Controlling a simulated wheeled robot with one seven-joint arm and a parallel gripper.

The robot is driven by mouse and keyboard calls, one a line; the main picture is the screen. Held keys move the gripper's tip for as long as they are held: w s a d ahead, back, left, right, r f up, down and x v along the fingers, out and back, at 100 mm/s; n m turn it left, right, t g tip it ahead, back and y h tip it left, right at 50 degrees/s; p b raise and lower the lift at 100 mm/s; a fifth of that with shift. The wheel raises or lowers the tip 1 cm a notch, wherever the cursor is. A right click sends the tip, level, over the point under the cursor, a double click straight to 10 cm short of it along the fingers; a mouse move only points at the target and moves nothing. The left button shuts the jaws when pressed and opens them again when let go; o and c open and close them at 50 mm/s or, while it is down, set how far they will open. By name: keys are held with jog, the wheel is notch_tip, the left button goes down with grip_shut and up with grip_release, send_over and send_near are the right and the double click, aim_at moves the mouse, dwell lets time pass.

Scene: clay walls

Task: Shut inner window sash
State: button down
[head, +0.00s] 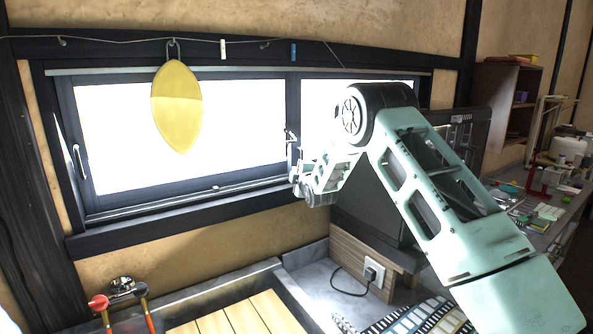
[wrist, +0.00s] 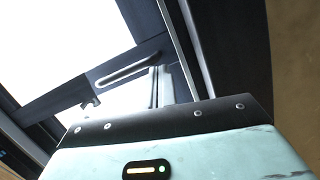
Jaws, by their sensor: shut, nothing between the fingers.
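The window has a dark frame with two bright glass panes side by side. The left sash (head: 185,187) has a vertical pull handle (head: 76,160) on its left side. A small latch (head: 290,137) sits at the middle upright. The right pane (head: 325,105) is partly hidden by my arm. My gripper (head: 295,180) is beside the middle upright, near the lower rail; its fingertips are too small to make out. The wrist view shows a dark sash frame with a long handle (wrist: 127,68) close ahead of my gripper's housing. I cannot tell whether my gripper touches the sash, or how far the sash stands open.
A yellow oval item (head: 177,107) hangs from a wire (head: 120,40) with pegs before the left pane. A dark sill (head: 180,218) runs below. A socket (head: 374,272) with a cable is at lower right. A shelf (head: 505,100) and cluttered bench lie at right.

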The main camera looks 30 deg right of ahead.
jog(key=shift+d, duration=0.1)
jog(key=d+b, duration=0.1)
jog(key=d, duration=0.1)
jog(key=d+b, duration=0.2)
jog(key=shift+d+f, duration=0.2)
jog(key=shift+d, duration=0.15)
jog(key=shift+d+r, duration=0.15)
jog(key=shift+r, duration=0.1)
